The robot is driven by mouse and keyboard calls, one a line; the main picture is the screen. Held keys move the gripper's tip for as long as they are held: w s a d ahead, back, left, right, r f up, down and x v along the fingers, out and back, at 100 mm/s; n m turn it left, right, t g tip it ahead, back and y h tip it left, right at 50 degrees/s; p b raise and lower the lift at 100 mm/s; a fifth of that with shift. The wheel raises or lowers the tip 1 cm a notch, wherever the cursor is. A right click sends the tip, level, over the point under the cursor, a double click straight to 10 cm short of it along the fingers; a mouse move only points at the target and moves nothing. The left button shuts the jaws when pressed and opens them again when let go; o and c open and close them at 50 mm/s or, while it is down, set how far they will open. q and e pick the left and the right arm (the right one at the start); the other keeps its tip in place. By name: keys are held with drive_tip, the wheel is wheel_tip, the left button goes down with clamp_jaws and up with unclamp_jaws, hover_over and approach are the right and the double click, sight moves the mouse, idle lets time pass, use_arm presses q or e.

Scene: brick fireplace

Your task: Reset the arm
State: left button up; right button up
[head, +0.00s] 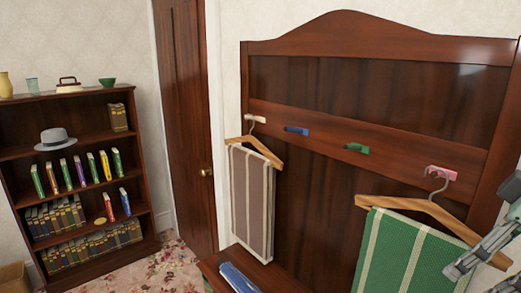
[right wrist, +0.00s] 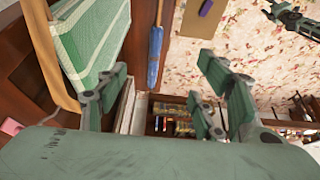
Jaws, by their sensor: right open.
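My right gripper (head: 482,252) shows at the right edge of the head view, in front of the green striped cloth (head: 408,255). In the right wrist view the right gripper (right wrist: 162,92) has its fingers spread wide, with nothing between them. The green cloth (right wrist: 92,38) hangs beside its left finger there. The cloth is on a wooden hanger (head: 425,206), hooked at the pink peg (head: 441,173). What looks like my left gripper (right wrist: 290,18) is at the top right of the right wrist view; its jaw state is unclear.
A brown striped cloth (head: 252,200) hangs on a second hanger at the white peg (head: 256,118). Blue (head: 296,131) and green (head: 357,148) pegs are bare. A blue folded item (head: 238,278) lies on the bench. A bookcase (head: 75,99) and a door (head: 184,120) stand left.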

drive_tip(key=w+a+f+m, duration=0.1)
drive_tip(key=a+f, duration=0.3)
drive_tip(key=f, duration=0.6)
drive_tip(key=a+f, duration=0.5)
drive_tip(key=f, duration=0.6)
drive_tip(key=w+a+f+m, duration=0.1)
drive_tip(key=a+f, duration=0.3)
drive_tip(key=f, duration=0.6)
drive_tip(key=s+f+m+h, duration=0.35)
drive_tip(key=s+f, duration=0.65)
drive_tip(key=s, duration=0.5)
wheel_tip(320, 180, down, 30)
drive_tip(key=g+b, duration=0.1)
drive_tip(key=b, duration=0.5)
use_arm(q)
wheel_tip(320, 180, down, 11)
drive_tip(key=b, duration=0.5)
drive_tip(key=shift+w+d, duration=0.2)
drive_tip(key=shift+w, duration=0.25)
use_arm(e)
drive_tip(key=s+d+f, duration=0.2)
drive_tip(key=s+f, duration=0.7)
drive_tip(key=f, duration=0.2)
drive_tip(key=s+d+f+g, duration=0.1)
drive_tip(key=s+f, duration=0.8)
drive_tip(key=f, duration=0.3)
drive_tip(key=shift+d+y, duration=0.35)
use_arm(q)
drive_tip(key=shift+r, duration=0.1)
